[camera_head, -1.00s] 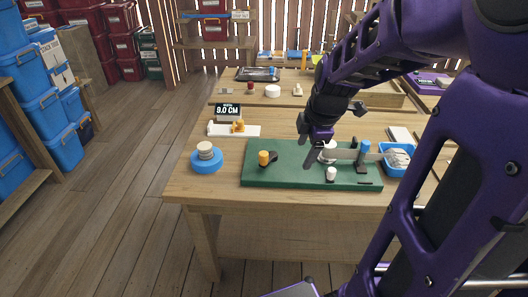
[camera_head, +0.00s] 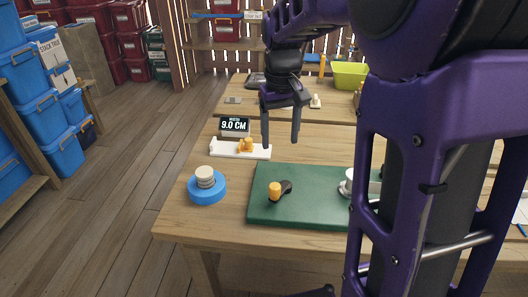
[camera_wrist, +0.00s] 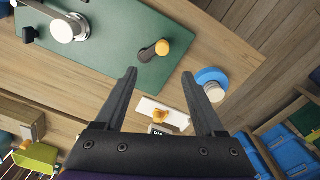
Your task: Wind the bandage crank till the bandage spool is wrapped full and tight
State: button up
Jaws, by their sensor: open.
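A crank with an orange knob (camera_head: 275,190) and a dark arm sits on the green board (camera_head: 315,180). The knob also shows in the wrist view (camera_wrist: 162,47). A white spool on a grey base (camera_head: 347,184) stands further right on the board, mostly hidden by my arm in the head view. The spool shows at the upper left in the wrist view (camera_wrist: 65,28). My gripper (camera_head: 281,142) points down above the table behind the board. Its fingers are apart and empty, and it touches neither crank nor spool.
A blue round dish with stacked pale discs (camera_head: 206,186) stands left of the board. A display reading 9.0 CM (camera_head: 235,126) stands behind a white tray with an orange piece (camera_head: 252,150). A lime bin (camera_head: 349,75) is farther back. My arm hides the right side.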

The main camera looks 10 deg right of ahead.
jog(key=w+m, duration=0.1)
jog(key=b, duration=0.3)
send_near(275, 186)
notch_tip(275, 186, down, 10)
jog(key=shift+w+d+f, duration=0.1)
jog(key=shift+w, duration=0.05)
jog(key=shift+c, duration=0.2)
grip_shut()
dwell(1.3)
